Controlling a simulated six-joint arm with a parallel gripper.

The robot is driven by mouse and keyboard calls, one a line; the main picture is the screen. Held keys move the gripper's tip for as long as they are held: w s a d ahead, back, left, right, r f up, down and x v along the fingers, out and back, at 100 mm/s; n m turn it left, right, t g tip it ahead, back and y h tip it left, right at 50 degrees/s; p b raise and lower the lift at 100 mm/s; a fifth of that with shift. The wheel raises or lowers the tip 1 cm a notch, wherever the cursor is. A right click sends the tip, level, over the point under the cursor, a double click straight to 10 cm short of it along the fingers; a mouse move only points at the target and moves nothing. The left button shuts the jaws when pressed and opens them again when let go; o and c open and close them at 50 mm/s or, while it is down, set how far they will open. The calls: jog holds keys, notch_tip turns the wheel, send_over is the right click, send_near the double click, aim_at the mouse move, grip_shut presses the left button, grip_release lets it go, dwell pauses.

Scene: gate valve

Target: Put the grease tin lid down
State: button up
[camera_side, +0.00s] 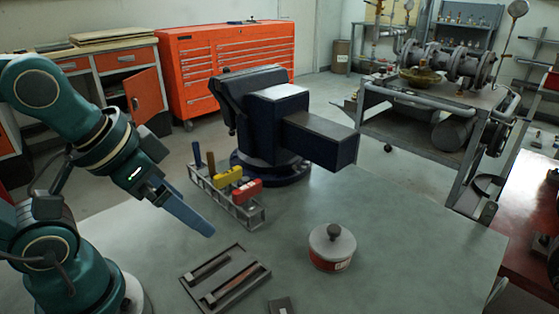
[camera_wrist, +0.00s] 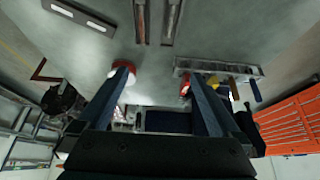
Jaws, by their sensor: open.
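The grease tin (camera_side: 330,264) is a short round tin with a red and white side, upright on the grey-green bench. Its grey lid (camera_side: 345,242), with a dark knob, sits on top of the tin. My gripper (camera_side: 208,231) is above the bench to the left of the tin, well apart from it, with its blue fingers pointing down to the right. In the wrist view my gripper (camera_wrist: 157,75) has its two fingers spread with nothing held between them. The tin (camera_wrist: 128,66) shows there partly behind the left finger.
A dark blue vise (camera_side: 290,125) stands at the back of the bench. A tool rack (camera_side: 240,213) with coloured handles lies in front of it. A shallow tray (camera_side: 225,280) and a small dark block (camera_side: 280,306) lie near the front. The bench right of the tin is clear.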

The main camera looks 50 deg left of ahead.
jog(key=w+d+r+t, duration=0.1)
jog(key=w+r+t, duration=0.4)
jog(key=w, duration=0.4)
jog(key=t+h, duration=0.2)
jog(key=t, duration=0.2)
send_over(329, 232)
jog(key=a, duration=0.4)
notch_tip(329, 232, down, 5)
jog(key=d+f, duration=0.1)
jog(key=f, duration=0.2)
jog(key=s+d+f+m+g, duration=0.1)
jog(key=f, duration=0.2)
jog(key=s+d+f+m+g, duration=0.1)
jog(key=f, duration=0.2)
jog(key=shift+s+d+f, duration=0.15)
jog(key=shift+s+f, duration=0.1)
jog(key=shift+f, duration=0.05)
jog(key=shift+d+f+g, duration=0.15)
jog(key=shift+f+g, duration=0.1)
jog(key=shift+g, duration=0.05)
jog(key=shift+x, duration=2.35)
jog(key=shift+r, duration=0.1)
